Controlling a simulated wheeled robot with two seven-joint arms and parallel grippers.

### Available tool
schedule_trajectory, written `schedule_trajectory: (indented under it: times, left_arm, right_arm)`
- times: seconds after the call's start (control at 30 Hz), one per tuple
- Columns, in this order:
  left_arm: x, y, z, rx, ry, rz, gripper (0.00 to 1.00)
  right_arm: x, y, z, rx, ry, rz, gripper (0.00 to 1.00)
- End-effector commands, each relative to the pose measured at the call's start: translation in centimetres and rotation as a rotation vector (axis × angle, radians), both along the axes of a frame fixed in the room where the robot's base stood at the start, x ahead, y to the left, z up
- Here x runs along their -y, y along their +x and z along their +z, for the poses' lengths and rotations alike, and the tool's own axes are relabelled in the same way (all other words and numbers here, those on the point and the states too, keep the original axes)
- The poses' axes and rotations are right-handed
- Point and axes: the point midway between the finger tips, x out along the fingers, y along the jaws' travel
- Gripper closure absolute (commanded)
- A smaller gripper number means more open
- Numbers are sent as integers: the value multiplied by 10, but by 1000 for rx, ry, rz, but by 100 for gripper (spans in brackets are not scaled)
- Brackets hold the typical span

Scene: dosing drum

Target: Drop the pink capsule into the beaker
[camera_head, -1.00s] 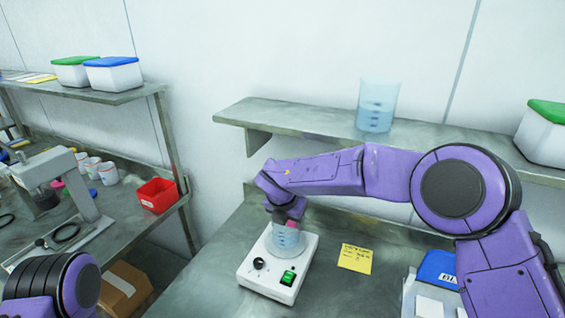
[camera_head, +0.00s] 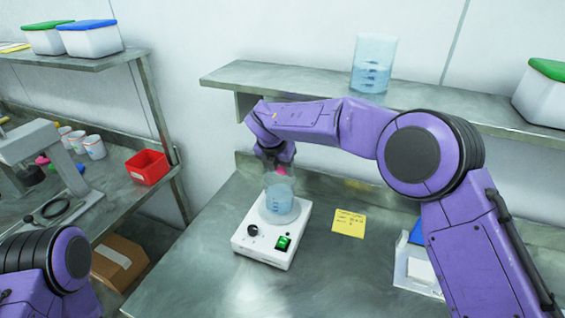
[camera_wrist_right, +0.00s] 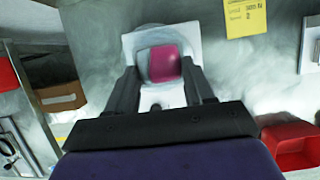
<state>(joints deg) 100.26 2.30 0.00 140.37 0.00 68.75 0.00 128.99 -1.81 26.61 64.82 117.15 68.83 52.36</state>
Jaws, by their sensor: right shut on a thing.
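The pink capsule (camera_wrist_right: 160,63) is held between the two dark fingers of my right gripper (camera_wrist_right: 162,80). In the head view the capsule (camera_head: 281,170) shows as a small pink patch under the right gripper (camera_head: 275,160), at the beaker's top. The clear beaker (camera_head: 280,203) holds bluish liquid and stands upright on a white stirrer plate (camera_head: 262,247). In the right wrist view the beaker is mostly hidden behind the capsule. I cannot tell exactly whether the capsule is above or just inside the rim. My left gripper is out of view; only part of its arm shows.
A second beaker (camera_head: 373,65) with bluish liquid stands on the wall shelf (camera_head: 300,90). A yellow note (camera_head: 348,222) lies right of the stirrer plate. A red bin (camera_head: 147,167) sits on the left bench. The front of the middle bench is clear.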

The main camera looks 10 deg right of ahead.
Motion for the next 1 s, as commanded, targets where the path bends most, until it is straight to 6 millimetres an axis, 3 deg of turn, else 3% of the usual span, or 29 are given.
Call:
schedule_trajectory:
  times: [0.03,0.2,0.6,0.63,0.7,1.0]
  left_arm:
    - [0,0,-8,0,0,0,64]
    - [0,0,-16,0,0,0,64]
    - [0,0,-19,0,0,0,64]
    - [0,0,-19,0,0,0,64]
    - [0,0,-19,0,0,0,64]
    - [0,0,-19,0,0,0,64]
  right_arm:
    - [-1,0,-12,-1,0,2,81]
    - [-4,0,-29,-4,0,5,81]
    - [-4,-2,-39,-12,2,4,81]
    - [-4,-2,-39,-13,3,4,44]
    - [-4,-3,-40,-14,3,3,22]
    - [-3,-4,-42,-19,2,0,23]
